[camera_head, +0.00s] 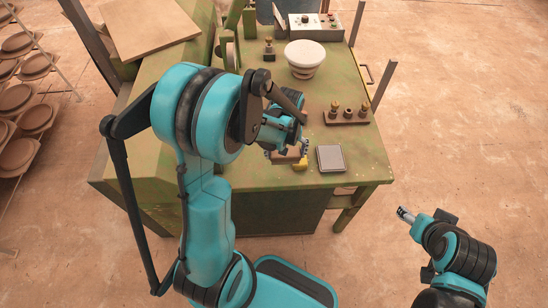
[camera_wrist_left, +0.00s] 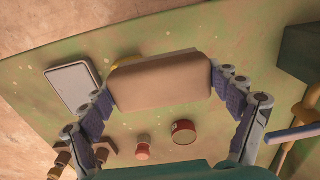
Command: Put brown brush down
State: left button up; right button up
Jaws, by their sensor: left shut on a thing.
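The brown brush (camera_wrist_left: 160,82) shows as a brown block held crosswise between the two fingers of my left gripper (camera_wrist_left: 168,98) in the left wrist view. In the head view my left gripper (camera_head: 288,150) is over the front part of the green table (camera_head: 355,165), and the brush (camera_head: 287,158) shows partly below it. The fingers and wrist hide some of the brush. I cannot tell whether the brush touches the table. My right gripper (camera_head: 405,214) is off the table at the lower right, and its opening is unclear.
A yellow thing (camera_head: 300,166) lies partly hidden beside the brush. A grey square plate (camera_head: 331,158) lies just to the right. A brown rack with brass pieces (camera_head: 346,117), a pale bowl (camera_head: 304,55) and a control box (camera_head: 318,28) stand farther back. Bare tabletop lies right of the plate.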

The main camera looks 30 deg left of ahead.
pick_arm(q)
jog(key=a+f, duration=0.1)
jog(key=a, duration=0.1)
jog(key=a+f+b, duration=0.1)
jog(key=a, duration=0.1)
jog(key=a+f, duration=0.2)
jog(key=shift+w+a, duration=0.15)
jog(key=shift+w, duration=0.05)
jog(key=shift+f+b, duration=0.9)
jog(key=shift+f, duration=1.05)
jog(key=shift+f, duration=0.15)
jog(key=o, duration=1.1)
